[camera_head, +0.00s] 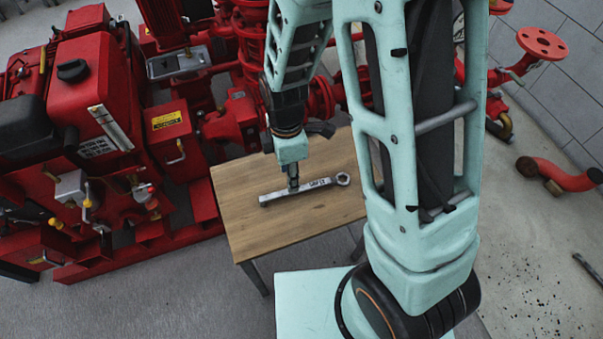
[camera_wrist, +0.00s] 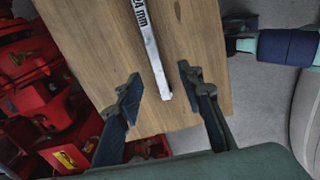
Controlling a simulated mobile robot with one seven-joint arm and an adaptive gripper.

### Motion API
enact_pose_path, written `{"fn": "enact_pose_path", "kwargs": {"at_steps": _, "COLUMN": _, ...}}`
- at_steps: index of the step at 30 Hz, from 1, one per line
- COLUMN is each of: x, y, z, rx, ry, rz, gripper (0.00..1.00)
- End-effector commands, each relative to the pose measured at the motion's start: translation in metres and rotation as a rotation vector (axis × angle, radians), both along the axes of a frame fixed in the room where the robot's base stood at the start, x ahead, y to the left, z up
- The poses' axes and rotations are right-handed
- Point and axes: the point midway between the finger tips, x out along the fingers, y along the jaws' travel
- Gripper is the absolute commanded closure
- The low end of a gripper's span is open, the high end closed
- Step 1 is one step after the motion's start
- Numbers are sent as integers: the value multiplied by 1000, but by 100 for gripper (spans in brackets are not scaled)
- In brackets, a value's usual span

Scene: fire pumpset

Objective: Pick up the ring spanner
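The ring spanner (camera_head: 318,184) is a long silver tool lying flat on the wooden table (camera_head: 247,230). Its ring end is to the right in the head view and a dark size marking shows along its shaft. In the wrist view the spanner (camera_wrist: 150,40) runs up out of the picture, with its near, plain end visible and its ring end out of view. My gripper (camera_head: 293,187) points down over the spanner's shaft, left of its middle. In the wrist view my gripper (camera_wrist: 162,86) is open, its two dark fingers on either side of the shaft with gaps. Fingertip height above the table is unclear.
Red pump machinery (camera_head: 95,90) stands close behind and left of the table. A red pipe elbow (camera_head: 560,175) lies on the floor at the right. The tabletop around the spanner is bare.

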Motion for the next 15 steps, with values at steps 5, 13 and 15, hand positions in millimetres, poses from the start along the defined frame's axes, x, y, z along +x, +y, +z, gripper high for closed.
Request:
{"fn": "enact_pose_path", "kwargs": {"at_steps": 5, "x": 0, "y": -1, "z": -30, "rx": -1, "ry": 1, "rz": -1, "gripper": 65}}
{"fn": "enact_pose_path", "kwargs": {"at_steps": 13, "x": 3, "y": -1, "z": -49, "rx": -1, "ry": -1, "rz": -2, "gripper": 65}}
{"fn": "enact_pose_path", "kwargs": {"at_steps": 15, "x": 5, "y": -3, "z": -59, "rx": -2, "ry": -1, "rz": -2, "gripper": 65}}
